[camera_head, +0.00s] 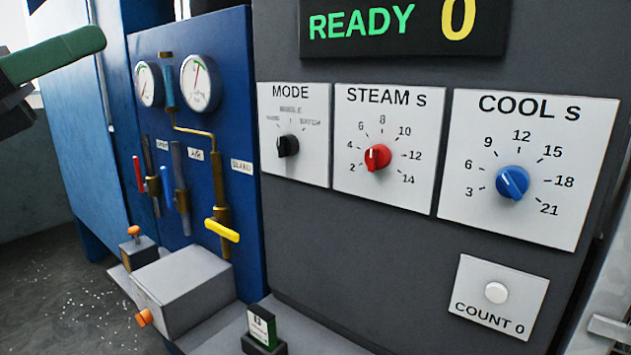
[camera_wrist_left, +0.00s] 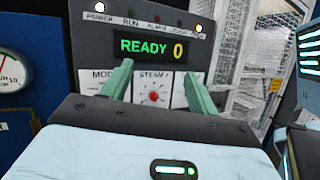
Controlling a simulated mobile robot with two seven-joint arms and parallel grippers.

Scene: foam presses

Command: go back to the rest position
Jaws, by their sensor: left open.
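My left gripper (camera_head: 68,50) is at the upper left edge of the head view, with a green finger reaching in front of the blue panel's left side. In the left wrist view my left gripper (camera_wrist_left: 158,75) shows its two green fingers well apart, with nothing between them. The control panel (camera_wrist_left: 140,25) of the press lies beyond the fingers, and they appear clear of it. My right gripper is in neither view.
The grey panel carries a READY 0 display (camera_head: 400,25), a black MODE knob (camera_head: 288,146), a red STEAM knob (camera_head: 377,157), a blue COOL knob (camera_head: 512,182) and a white count button (camera_head: 496,292). Gauges (camera_head: 200,83) and a yellow-handled valve (camera_head: 222,230) are on the blue panel (camera_head: 225,50).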

